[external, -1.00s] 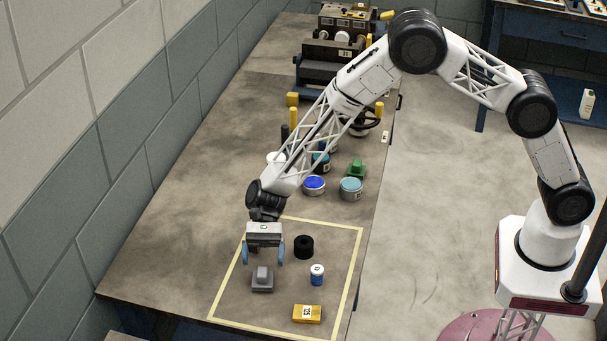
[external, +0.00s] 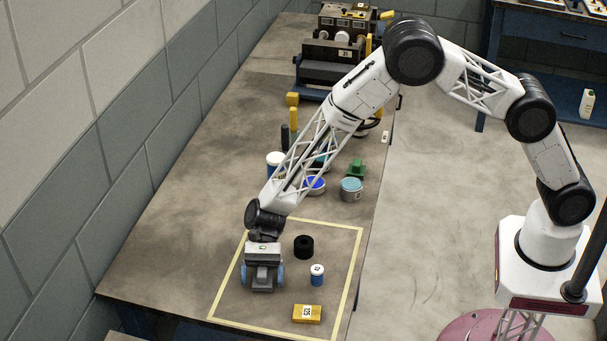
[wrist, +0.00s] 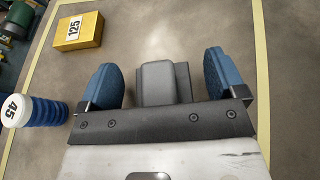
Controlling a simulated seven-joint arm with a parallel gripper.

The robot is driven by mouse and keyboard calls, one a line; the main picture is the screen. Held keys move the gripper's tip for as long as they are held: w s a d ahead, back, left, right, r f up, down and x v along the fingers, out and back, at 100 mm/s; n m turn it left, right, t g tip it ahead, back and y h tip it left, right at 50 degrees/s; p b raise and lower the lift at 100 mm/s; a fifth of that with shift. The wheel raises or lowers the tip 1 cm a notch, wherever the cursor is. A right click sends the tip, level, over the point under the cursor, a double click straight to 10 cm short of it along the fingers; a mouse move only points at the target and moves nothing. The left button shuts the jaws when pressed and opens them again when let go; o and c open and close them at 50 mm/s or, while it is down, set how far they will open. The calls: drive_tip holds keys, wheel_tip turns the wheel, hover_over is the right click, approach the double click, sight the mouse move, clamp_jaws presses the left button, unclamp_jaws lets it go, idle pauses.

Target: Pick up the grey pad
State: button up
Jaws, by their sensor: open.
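The grey pad (external: 262,281) is a small block with a raised, narrower top. It sits on the table inside the yellow taped outline. My gripper (external: 263,274) is down at the pad, with one blue finger on each side of it. In the wrist view the pad (wrist: 165,83) stands between the open blue fingers (wrist: 160,80), with a visible gap on both sides. The near part of the pad is hidden behind the gripper's dark bar.
A black ring-shaped piece (external: 304,246), a blue-and-white cylinder (external: 317,275) and a yellow block (external: 307,314) marked 125 stand to the right inside the outline (external: 352,284). Paint-like tins (external: 351,189) and a green piece (external: 356,169) stand farther back. A wall runs along the left.

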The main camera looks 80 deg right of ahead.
sight(262, 274)
idle(0.3)
drive_tip(key=c, duration=1)
drive_tip(key=shift+r, duration=0.15)
drive_tip(key=shift+r, duration=4.9)
